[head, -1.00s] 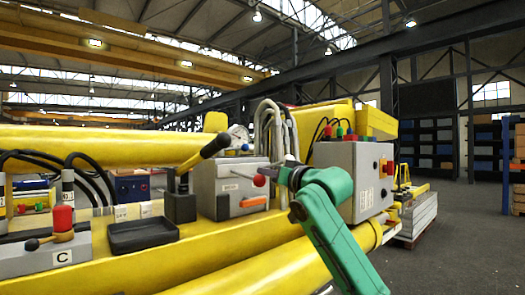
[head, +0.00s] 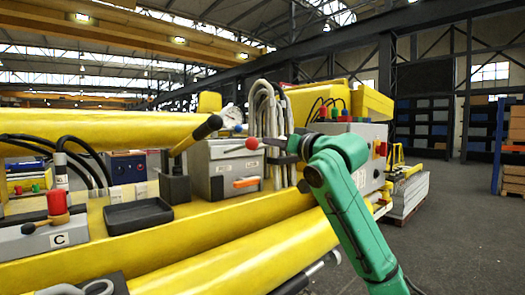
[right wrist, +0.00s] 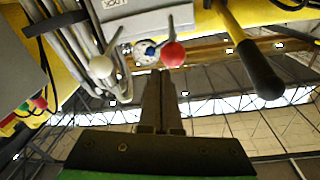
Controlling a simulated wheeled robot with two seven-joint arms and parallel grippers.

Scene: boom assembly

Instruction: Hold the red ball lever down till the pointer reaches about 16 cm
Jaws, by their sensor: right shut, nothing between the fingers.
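The red ball lever (head: 252,143) stands out from the front of a grey valve box (head: 222,170); its ball sits near the box's top edge. In the right wrist view the red ball (right wrist: 173,55) is just beyond and slightly right of my fingertips. My right gripper (head: 268,141) is shut and empty, close beside the ball; I cannot tell whether they touch. My left gripper is out of view.
A yellow lever with a black knob (head: 207,127) stands left of the ball. An orange handle (head: 247,182) is on the box's front. Grey hoses (head: 266,110) rise behind my gripper. A black tray (head: 138,215) and a lever marked C (head: 58,240) are farther left.

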